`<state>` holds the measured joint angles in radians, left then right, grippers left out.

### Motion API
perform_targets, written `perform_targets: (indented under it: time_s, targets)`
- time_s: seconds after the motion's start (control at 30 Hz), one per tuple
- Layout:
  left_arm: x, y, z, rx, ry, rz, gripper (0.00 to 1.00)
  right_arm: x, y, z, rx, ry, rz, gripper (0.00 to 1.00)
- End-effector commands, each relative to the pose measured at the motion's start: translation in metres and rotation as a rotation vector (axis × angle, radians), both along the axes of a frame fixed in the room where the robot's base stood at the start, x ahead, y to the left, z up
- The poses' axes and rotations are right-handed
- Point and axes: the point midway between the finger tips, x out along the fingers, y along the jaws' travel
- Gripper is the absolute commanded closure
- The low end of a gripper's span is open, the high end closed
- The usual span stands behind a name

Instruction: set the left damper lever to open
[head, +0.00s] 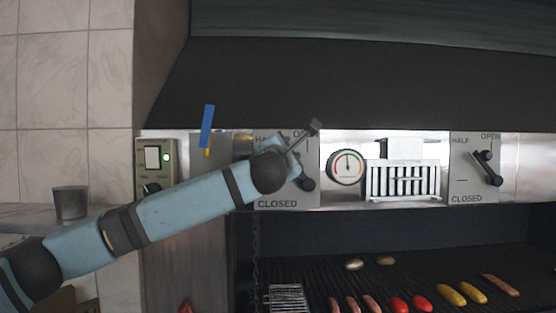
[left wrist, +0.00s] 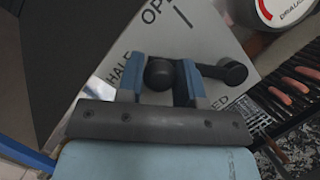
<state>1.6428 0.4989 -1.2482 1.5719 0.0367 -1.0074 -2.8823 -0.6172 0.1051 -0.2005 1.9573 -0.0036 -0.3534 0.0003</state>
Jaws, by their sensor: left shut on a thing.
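The left damper's grey plate (head: 274,205), marked OPEN, HALF and CLOSED, is on the hood front. Its black lever (head: 307,184) is partly hidden by my left arm; only the lower right end shows clearly. In the left wrist view, the lever (left wrist: 232,72) runs left from its pivot to a round knob. It points about toward the HALF label, off the OPEN mark. My left gripper (left wrist: 161,74) has its blue fingers on either side of the knob, shut on it. My right gripper is in neither view.
A round gauge (head: 346,167) and a white vented box (head: 403,181) are right of the plate. A second damper lever (head: 489,169) is farther right. A switch panel (head: 155,165) and a blue-handled tool (head: 207,126) are to the left. Food lies on the grill (head: 320,260) below.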

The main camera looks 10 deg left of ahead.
Motion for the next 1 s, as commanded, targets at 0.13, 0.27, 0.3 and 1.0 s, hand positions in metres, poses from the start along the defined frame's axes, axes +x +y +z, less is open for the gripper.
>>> perform_targets:
  time_s: [0.13,0.27,0.3,1.0]
  targets:
    - [0.002,-0.012,0.013,0.132,0.028,0.0,1.0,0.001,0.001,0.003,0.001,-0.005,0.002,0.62]
    - [0.005,-0.022,0.017,0.234,0.058,0.001,1.0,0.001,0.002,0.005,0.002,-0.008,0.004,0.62]
    - [0.005,-0.025,0.018,0.264,0.065,0.002,1.0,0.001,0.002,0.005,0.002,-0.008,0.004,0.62]
    - [0.015,-0.055,0.021,0.565,0.159,0.001,1.0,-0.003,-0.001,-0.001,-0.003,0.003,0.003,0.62]
